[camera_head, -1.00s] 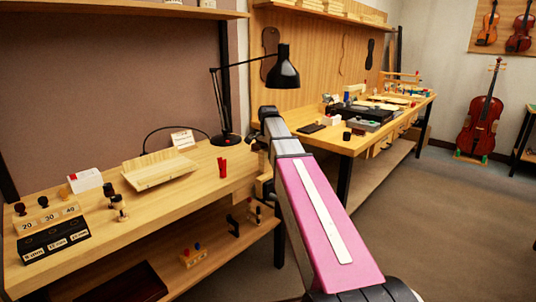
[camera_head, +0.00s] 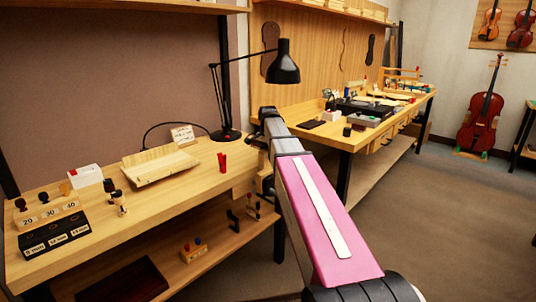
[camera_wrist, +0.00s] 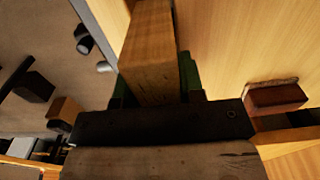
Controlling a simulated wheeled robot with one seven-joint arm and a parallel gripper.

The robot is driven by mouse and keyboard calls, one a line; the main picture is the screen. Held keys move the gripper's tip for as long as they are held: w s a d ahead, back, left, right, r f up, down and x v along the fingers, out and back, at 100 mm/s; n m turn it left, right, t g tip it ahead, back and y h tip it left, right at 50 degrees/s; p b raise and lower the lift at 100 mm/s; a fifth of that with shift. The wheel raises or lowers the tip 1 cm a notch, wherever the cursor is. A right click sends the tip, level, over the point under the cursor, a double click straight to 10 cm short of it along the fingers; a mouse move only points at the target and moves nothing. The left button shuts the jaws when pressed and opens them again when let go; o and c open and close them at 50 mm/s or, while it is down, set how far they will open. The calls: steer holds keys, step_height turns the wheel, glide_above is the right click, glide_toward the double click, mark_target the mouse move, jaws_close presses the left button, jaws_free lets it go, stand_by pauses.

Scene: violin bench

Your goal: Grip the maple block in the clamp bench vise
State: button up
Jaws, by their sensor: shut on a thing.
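In the wrist view a pale wooden block, which looks like the maple block (camera_wrist: 150,62), stretches away from the camera. My gripper (camera_wrist: 154,92) is shut on it, with green pads at its two sides. A dark bar and a worn wooden surface cross the picture's bottom; I cannot tell whether they belong to the vise. In the head view my gripper (camera_head: 262,158) is at the right end of the near bench, mostly hidden by my arm. A pale wooden piece shows at that bench end; the vise cannot be made out clearly.
The near bench (camera_head: 185,195) holds a wooden cradle (camera_head: 160,166), red object (camera_head: 222,162), black lamp (camera_head: 284,72), and labelled racks (camera_head: 55,234). A reddish-brown block (camera_wrist: 276,97) lies right of my gripper. The second bench (camera_head: 345,142) stands beyond; open floor (camera_head: 430,220) lies right.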

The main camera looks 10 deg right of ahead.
steer(key=shift+f, duration=1.25)
steer(key=shift+r, duration=0.15)
steer(key=shift+r, duration=2.6)
steer(key=shift+f, duration=2.8)
steer(key=o, duration=1.1)
steer(key=shift+r, duration=0.1)
